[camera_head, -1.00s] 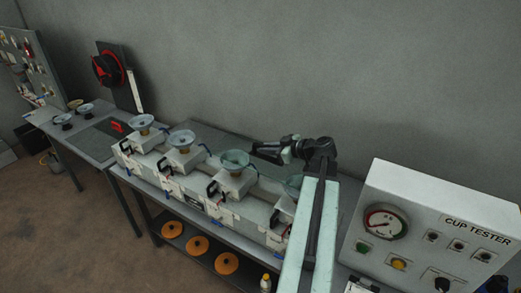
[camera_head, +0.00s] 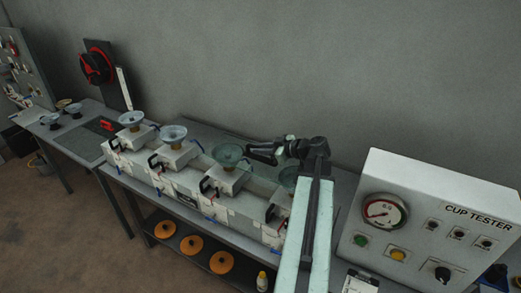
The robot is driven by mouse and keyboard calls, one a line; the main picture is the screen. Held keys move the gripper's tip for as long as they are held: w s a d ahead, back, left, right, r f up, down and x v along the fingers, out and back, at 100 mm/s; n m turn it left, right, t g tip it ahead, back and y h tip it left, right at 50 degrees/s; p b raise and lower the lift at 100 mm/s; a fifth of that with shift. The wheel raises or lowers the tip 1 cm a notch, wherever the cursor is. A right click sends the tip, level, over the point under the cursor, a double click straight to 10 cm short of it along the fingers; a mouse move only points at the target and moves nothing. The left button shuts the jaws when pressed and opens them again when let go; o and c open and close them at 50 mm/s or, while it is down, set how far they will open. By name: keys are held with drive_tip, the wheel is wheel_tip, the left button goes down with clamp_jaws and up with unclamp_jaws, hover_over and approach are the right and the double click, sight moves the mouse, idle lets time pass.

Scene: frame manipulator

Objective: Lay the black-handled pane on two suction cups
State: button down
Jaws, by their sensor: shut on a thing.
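The clear pane (camera_head: 262,170) is hard to see; a faint greenish tint spans the third cup (camera_head: 229,155) and the fourth cup (camera_head: 289,177). I cannot tell whether it touches them. The fourth cup is partly hidden by my arm. The first cup (camera_head: 131,119) and second cup (camera_head: 173,134) are paler and bare.
The cups stand on white blocks with black handles on a grey bench (camera_head: 340,197). A cup tester (camera_head: 430,215) with a dial stands at the right. A side table (camera_head: 85,140) at the left holds several loose cups. Orange discs (camera_head: 192,245) lie on the lower shelf.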

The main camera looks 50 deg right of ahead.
sight(278, 166)
drive_tip(key=shift+f+b, duration=0.4)
drive_tip(key=shift+f, duration=0.25)
drive_tip(key=shift+f, duration=0.25)
idle(0.3)
drive_tip(key=c, duration=1.3)
unclamp_jaws()
drive_tip(key=p+v, duration=0.2)
drive_tip(key=v, duration=0.4)
drive_tip(key=shift+s+r, duration=0.25)
drive_tip(key=shift+s, duration=0.05)
drive_tip(key=shift+s+r, duration=0.1)
drive_tip(key=shift+s, duration=0.5)
drive_tip(key=shift+d, duration=0.1)
